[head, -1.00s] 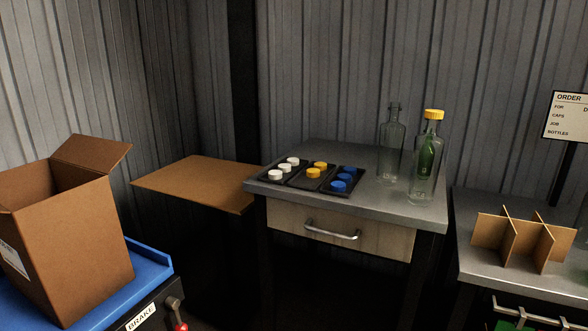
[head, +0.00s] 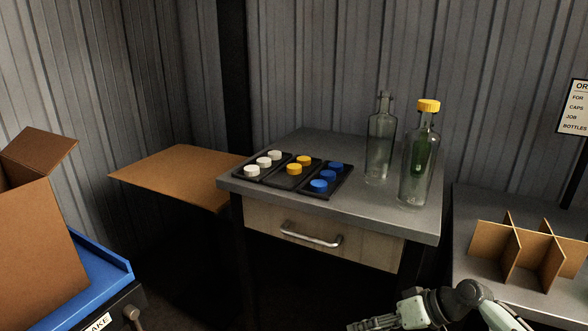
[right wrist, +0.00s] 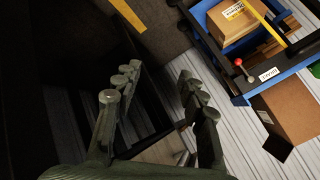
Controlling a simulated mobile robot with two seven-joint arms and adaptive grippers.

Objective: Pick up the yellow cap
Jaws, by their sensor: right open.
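Two yellow caps lie in the middle compartment of the black tray (head: 337,190) on the grey table: a rear yellow cap (head: 304,160) and a front yellow cap (head: 294,169). Another yellow cap (head: 428,105) sits on top of a clear bottle (head: 416,180) with something green inside. My right gripper (head: 362,325) is low at the bottom edge of the head view, in front of the table and below its top, well apart from the caps. In the right wrist view the right gripper (right wrist: 158,76) is open with nothing between its fingers. My left gripper is not in view.
White caps (head: 264,162) and blue caps (head: 320,185) share the tray. An uncapped clear bottle (head: 380,150) stands behind the capped one. A cardboard divider (head: 490,244) stands on the right table. A cardboard box (head: 40,240) is at left.

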